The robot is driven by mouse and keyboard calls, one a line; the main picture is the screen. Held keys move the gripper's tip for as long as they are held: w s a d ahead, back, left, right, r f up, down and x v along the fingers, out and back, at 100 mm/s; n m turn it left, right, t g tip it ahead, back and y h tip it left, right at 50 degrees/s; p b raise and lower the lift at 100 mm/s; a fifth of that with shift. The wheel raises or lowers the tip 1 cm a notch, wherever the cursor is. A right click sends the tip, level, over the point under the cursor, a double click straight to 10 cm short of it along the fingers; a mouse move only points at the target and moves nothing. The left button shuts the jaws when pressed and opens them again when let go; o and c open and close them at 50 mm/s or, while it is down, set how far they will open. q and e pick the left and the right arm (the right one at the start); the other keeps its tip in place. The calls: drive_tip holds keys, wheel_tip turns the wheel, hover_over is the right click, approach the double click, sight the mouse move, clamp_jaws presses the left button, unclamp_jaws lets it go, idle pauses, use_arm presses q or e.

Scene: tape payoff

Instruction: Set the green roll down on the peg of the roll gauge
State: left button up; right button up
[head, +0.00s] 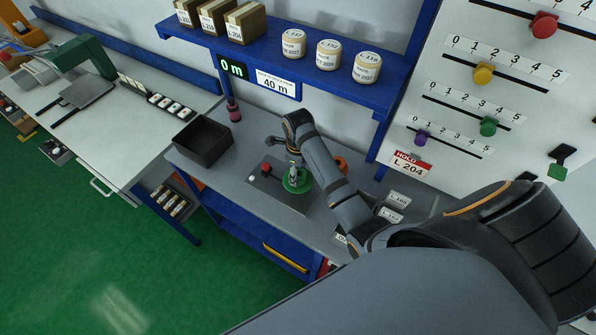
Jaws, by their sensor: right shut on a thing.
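The green roll (298,187) is at the right part of a dark grey plate, which I take to be the roll gauge (268,192). My right gripper (294,174) points down at the roll's middle and is shut on the roll. The roll looks about level. The peg is hidden by the gripper and the roll, and I cannot tell whether the roll touches the plate or hangs just above it. A small red knob (265,169) sits on the plate left of the roll. My left gripper is not in view.
A black open bin (203,141) stands left on the grey bench (237,174). An orange ring-shaped thing (341,163) is partly behind my right forearm. A blue shelf (300,62) with boxes and tubs overhangs the back. The bench's front left is clear.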

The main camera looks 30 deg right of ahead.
drive_tip(key=shift+f, duration=0.1)
drive_tip(key=shift+f+b, duration=0.5)
drive_tip(key=shift+f, duration=0.8)
drive_tip(key=shift+f, duration=0.15)
drive_tip(key=shift+f, duration=0.75)
drive_tip(key=shift+f, duration=0.15)
drive_tip(key=shift+f, duration=0.45)
idle(0.4)
